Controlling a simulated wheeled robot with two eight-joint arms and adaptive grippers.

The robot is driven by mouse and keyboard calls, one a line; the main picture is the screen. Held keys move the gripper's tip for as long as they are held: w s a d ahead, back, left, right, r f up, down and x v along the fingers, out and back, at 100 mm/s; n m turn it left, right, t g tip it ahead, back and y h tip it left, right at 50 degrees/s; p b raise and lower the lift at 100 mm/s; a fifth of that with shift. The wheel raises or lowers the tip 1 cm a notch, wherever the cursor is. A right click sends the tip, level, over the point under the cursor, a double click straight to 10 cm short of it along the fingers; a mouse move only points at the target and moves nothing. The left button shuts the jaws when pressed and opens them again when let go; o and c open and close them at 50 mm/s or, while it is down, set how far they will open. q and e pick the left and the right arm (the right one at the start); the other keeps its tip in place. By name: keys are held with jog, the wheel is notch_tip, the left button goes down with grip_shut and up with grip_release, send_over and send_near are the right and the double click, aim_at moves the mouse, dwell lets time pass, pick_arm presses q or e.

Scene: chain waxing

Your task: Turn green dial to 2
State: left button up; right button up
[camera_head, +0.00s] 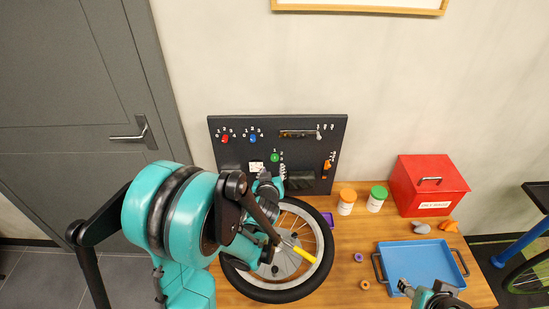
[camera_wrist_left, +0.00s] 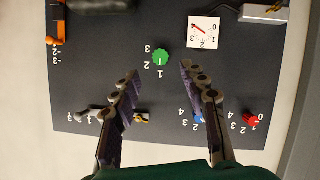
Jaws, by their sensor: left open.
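The green dial (camera_head: 275,157) is on the black panel (camera_head: 228,150) against the wall. In the left wrist view the green dial (camera_wrist_left: 160,58) has the numbers 1, 2 and 3 around it, and its white mark seems to point toward 1. My left gripper (camera_head: 266,180) is in front of the panel just below the dial. In the left wrist view the left gripper (camera_wrist_left: 158,72) is open and empty, its fingers on either side of the dial's line and apart from it. My right gripper (camera_head: 432,294) is at the lower right, partly cut off; its jaws are unclear.
A red dial (camera_wrist_left: 253,119), a blue dial (camera_wrist_left: 200,117) and a white gauge (camera_wrist_left: 203,32) are nearby on the panel. The wooden table (camera_head: 345,270) also holds a blue tray (camera_head: 420,262), jars and a red box (camera_head: 428,185).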

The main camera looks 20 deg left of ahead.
aim_at(275, 159)
pick_arm(q)
jog(key=b+x, duration=0.1)
jog(key=x, duration=0.5)
jog(key=shift+w+a+f+b, duration=0.15)
jog(key=shift+w+b, duration=0.2)
jog(key=shift+b, duration=0.05)
jog(key=shift+w+a+f, duration=0.1)
jog(key=shift+w+a, duration=0.1)
jog(key=shift+w, duration=0.3)
grip_shut()
